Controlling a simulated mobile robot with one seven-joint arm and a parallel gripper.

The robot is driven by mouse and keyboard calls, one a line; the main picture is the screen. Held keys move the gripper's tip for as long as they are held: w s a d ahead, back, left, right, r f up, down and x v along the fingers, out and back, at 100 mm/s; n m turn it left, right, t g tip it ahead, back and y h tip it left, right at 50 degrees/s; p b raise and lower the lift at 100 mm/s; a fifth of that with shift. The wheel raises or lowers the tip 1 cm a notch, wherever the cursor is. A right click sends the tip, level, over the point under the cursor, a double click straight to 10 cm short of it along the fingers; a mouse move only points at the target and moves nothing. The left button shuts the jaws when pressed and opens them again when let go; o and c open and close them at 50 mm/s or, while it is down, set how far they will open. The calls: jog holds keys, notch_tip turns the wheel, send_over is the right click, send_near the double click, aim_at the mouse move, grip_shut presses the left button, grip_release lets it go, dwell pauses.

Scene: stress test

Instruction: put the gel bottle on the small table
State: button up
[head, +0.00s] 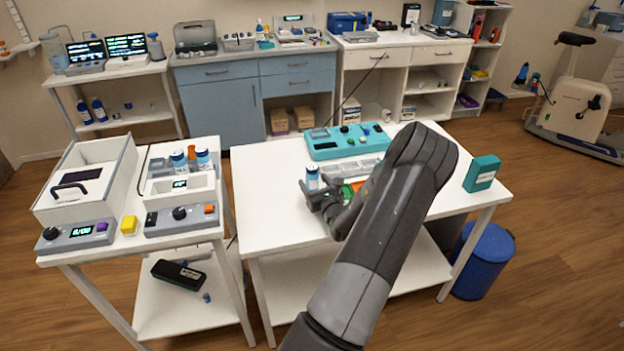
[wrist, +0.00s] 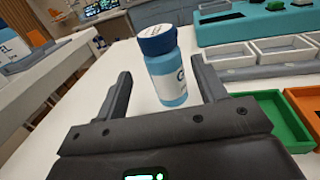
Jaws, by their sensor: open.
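A blue bottle with a dark blue cap and white label (wrist: 170,82), seemingly the gel bottle, stands upright on the large white table. It also shows in the head view (head: 312,178), just beyond my gripper (head: 322,196). In the wrist view my gripper (wrist: 163,72) is open, with one finger on each side of the bottle's lower part. Whether either finger touches it I cannot tell. The small white table (head: 130,247) stands to the left of the large one.
The small table holds a white box (head: 88,180), control units, two blue-capped bottles (head: 180,161) and a yellow block (head: 129,225). On the large table (head: 275,215) are a teal device (head: 348,141), grey trays and a teal box (head: 482,173). A narrow gap separates the tables.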

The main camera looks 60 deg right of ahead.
jog(key=x, duration=0.5)
jog(key=shift+w+d, duration=0.15)
jog(key=shift+d, duration=0.3)
jog(key=shift+c, duration=0.2)
jog(key=c, duration=1.2)
